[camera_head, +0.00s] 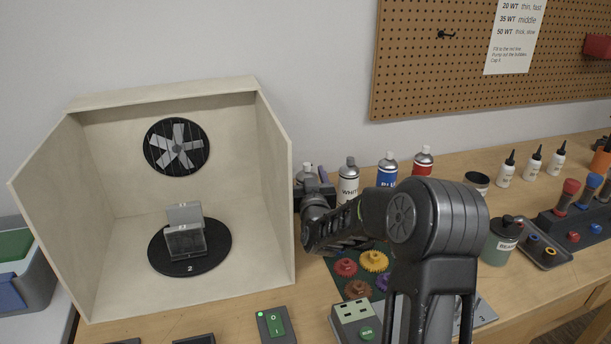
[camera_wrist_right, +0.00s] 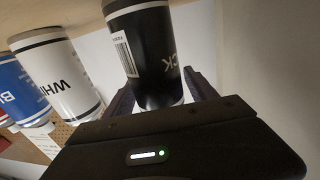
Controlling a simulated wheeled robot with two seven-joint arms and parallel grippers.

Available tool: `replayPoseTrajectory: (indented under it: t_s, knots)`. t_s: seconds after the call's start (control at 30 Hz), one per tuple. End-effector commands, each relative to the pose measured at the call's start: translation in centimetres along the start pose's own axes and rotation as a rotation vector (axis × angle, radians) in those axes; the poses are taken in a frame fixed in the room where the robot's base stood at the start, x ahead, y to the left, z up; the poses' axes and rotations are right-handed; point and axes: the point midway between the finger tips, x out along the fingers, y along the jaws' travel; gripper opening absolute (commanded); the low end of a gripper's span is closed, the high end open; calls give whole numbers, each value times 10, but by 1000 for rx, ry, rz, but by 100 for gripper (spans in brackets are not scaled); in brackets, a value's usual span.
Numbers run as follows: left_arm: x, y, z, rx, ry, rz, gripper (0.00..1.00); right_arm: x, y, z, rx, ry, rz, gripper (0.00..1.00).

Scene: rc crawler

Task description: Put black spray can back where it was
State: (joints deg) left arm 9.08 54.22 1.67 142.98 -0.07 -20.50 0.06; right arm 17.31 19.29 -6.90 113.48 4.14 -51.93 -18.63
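The black spray can (camera_wrist_right: 150,60) stands between the two fingers of my right gripper (camera_wrist_right: 160,92) in the right wrist view, where its lettering appears upside down. In the head view, only the can's silver top (camera_head: 307,170) shows clearly; my right gripper (camera_head: 313,188) hides most of its body. The fingers lie close on both sides of the can, but I cannot tell whether they press on it. The can is at the left end of a row with the white can (camera_head: 348,182), blue can (camera_head: 387,170) and red can (camera_head: 422,161). My left gripper is not in view.
A beige open booth (camera_head: 276,200) with a fan and turntable (camera_head: 190,268) stands close to the left of the can. Several gears lie on a green mat (camera_head: 350,290) in front. Bottles and a dark jar (camera_head: 478,182) stand to the right. A pegboard hangs behind.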

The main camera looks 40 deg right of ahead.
Motion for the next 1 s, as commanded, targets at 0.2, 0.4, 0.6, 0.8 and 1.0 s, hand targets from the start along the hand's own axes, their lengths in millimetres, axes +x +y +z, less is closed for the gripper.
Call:
replayPoseTrajectory:
  t_s: [0.2, 0.4, 0.6, 0.8, 1.0]
  knots:
    - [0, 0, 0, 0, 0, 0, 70, 0, 0, 0, 0, 0, 0, 70]
    - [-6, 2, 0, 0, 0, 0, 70, 0, 0, -5, 0, 0, 0, 70]
    - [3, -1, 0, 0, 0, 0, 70, -28, 0, -1, 1, 0, 0, 70]
    - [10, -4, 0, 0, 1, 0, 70, -70, 0, -2, 1, 2, -1, 70]
    - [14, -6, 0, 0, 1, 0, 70, -106, 0, -2, 1, 1, 1, 70]
